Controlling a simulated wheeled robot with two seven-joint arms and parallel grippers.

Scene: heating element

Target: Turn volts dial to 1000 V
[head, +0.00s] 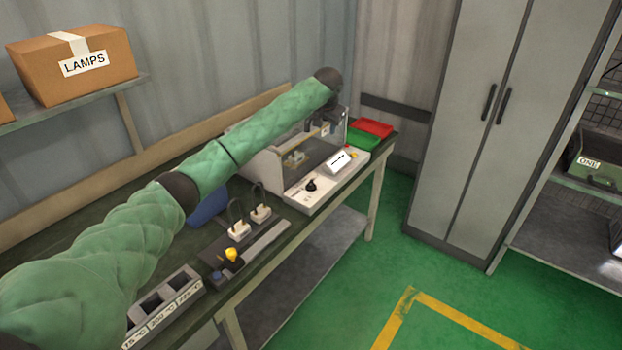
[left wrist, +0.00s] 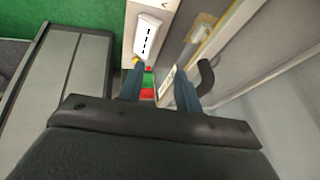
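The test machine (head: 270,165) stands on the workbench, a pale box with a clear cover. On its front panel is a black dial (head: 311,186), the only large knob I see; its markings are too small to read. A white display (head: 341,160) sits right of the dial and shows in the left wrist view (left wrist: 148,37) with a row of dark dashes. My left gripper (head: 334,118) is over the machine's far right end, away from the dial. In the left wrist view its two fingers (left wrist: 160,78) are apart with nothing held between them. My right gripper is not in view.
A red tray (head: 373,127) and a green tray (head: 360,140) lie at the bench's far end. Padlock-like parts (head: 240,230), a yellow knob (head: 232,254) and a temperature-labelled block (head: 165,304) are nearer. A grey cabinet (head: 490,110) stands right; the green floor is clear.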

